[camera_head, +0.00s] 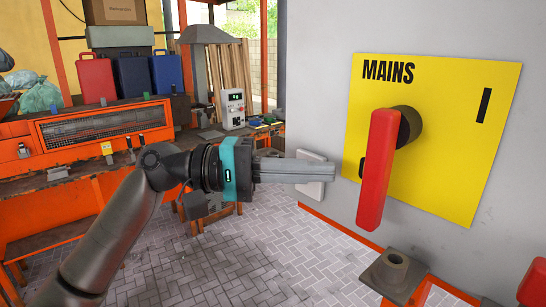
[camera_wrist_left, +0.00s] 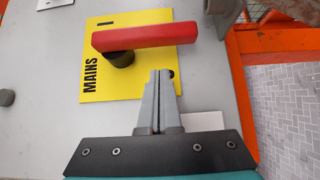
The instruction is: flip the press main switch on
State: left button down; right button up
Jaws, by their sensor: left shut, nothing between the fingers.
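The main switch is a red lever handle (camera_head: 377,170) on a dark round hub (camera_head: 408,124), in front of a yellow plate (camera_head: 450,150) marked MAINS. The handle hangs down, its lower end free. A black bar mark (camera_head: 485,105) is at the plate's upper right; another mark at left is mostly hidden by the handle. In the left wrist view the red handle (camera_wrist_left: 145,38) lies across the top, just beyond the fingertips. My left gripper (camera_head: 332,172) is shut and empty, to the left of the handle; its fingertips (camera_wrist_left: 160,72) appear apart from it. My right gripper is not in view.
The grey cabinet wall (camera_head: 315,80) carries the plate and a small white plate (camera_head: 318,188). A grey socket-like block (camera_head: 393,270) and a red part (camera_head: 534,285) are below. An orange bench (camera_head: 90,150) with cases stands at left. The paved floor (camera_head: 270,255) is clear.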

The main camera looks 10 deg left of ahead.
aim_at(385, 169)
pick_arm(q)
jog(key=s+d+p, duration=0.1)
jog(key=s+d, duration=0.1)
jog(key=shift+s+d, duration=0.1)
jog(key=shift+d, duration=0.3)
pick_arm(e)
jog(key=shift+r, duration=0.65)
